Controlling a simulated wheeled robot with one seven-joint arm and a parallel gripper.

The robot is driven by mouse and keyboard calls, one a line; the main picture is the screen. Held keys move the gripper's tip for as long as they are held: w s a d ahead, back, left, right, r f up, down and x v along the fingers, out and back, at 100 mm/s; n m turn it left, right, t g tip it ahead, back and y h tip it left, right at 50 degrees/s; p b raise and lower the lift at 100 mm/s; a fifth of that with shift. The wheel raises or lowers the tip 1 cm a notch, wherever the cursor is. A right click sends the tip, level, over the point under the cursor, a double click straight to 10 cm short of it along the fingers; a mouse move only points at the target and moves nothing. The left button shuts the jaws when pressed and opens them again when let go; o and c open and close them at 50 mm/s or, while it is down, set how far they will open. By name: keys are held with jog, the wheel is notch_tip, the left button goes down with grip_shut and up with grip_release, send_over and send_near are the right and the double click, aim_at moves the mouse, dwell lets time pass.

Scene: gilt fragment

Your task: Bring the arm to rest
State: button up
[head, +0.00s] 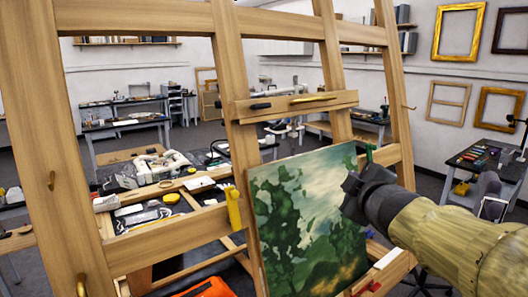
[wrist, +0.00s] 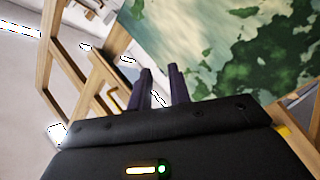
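My arm (head: 455,240) reaches in from the right edge of the head view, in a tan-green cover. My gripper (head: 350,190) is dark and sits in front of the right part of a green landscape painting (head: 285,235). In the wrist view, my gripper's two fingers (wrist: 160,70) stand a little apart with nothing seen between them. The painting (wrist: 245,35) lies beyond the fingertips, up and to the right. I cannot tell whether the gripper touches it.
A large wooden easel (head: 235,90) frames the painting. A yellow clamp (head: 233,207) hangs on its crossbar. An orange object (head: 207,288) sits low in front. A cluttered workbench (head: 140,215) is behind, and a side table (head: 490,160) with a chair stands at the right.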

notch_tip(320, 180, down, 11)
jog(key=s+m+g, duration=0.2)
jog(key=m+g, duration=0.1)
jog(key=m, duration=0.1)
jog(key=s+a+f+m+g+b, duration=0.1)
jog(key=s+f+m+g, duration=0.3)
jog(key=s+f, duration=0.4)
jog(key=s+a+f+m+g+b, duration=0.1)
jog(key=s+a+f+m+g, duration=0.3)
jog(key=f, duration=1.1)
jog(key=s+g, duration=0.2)
jog(key=s, duration=0.1)
jog(key=shift+s+a, duration=0.25)
jog(key=shift+s, duration=0.1)
jog(key=shift+o, duration=0.4)
